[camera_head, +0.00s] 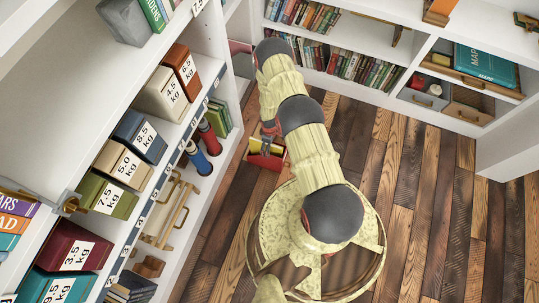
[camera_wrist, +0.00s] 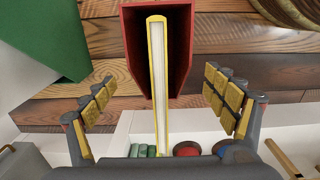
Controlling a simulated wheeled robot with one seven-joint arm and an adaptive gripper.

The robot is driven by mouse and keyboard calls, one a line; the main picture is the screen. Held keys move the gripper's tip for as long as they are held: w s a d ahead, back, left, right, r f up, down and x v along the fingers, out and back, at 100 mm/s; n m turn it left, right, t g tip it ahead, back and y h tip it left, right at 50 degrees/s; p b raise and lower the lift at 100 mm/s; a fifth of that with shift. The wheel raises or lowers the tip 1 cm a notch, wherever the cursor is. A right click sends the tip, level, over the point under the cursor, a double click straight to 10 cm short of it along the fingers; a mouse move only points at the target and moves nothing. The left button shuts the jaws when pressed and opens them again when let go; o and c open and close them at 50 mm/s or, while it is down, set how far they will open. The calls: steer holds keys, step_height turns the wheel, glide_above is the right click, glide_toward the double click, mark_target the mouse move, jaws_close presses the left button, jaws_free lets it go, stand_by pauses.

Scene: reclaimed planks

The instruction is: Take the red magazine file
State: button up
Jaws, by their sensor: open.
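The red magazine file (camera_head: 281,161) shows against the plank floor beside the left shelf unit, partly hidden by my arm; I cannot tell its height exactly. In the wrist view the red file (camera_wrist: 133,45) is at the top centre, with its open side showing a yellow-edged book with white pages (camera_wrist: 158,60). The book reaches down the picture between my fingers. My gripper (camera_wrist: 158,98) is open, with one yellow-padded finger on each side of the book and file, apart from them. In the head view my gripper (camera_head: 268,130) is just above the file.
The left shelf unit (camera_head: 178,113) holds weight-marked boxes, a red bottle (camera_head: 209,138) and a blue bottle (camera_head: 198,159). A green panel-like thing (camera_wrist: 40,45) fills the wrist view's upper left. Bookshelves line the back. The plank floor (camera_head: 425,190) to the right is clear.

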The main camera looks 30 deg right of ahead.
step_height(320, 180, down, 4)
steer(key=shift+f+b, duration=0.15)
steer(key=shift+b, duration=0.7)
steer(key=shift+c, duration=1.1)
steer(key=c, duration=1.8)
steer(key=shift+c, duration=0.2)
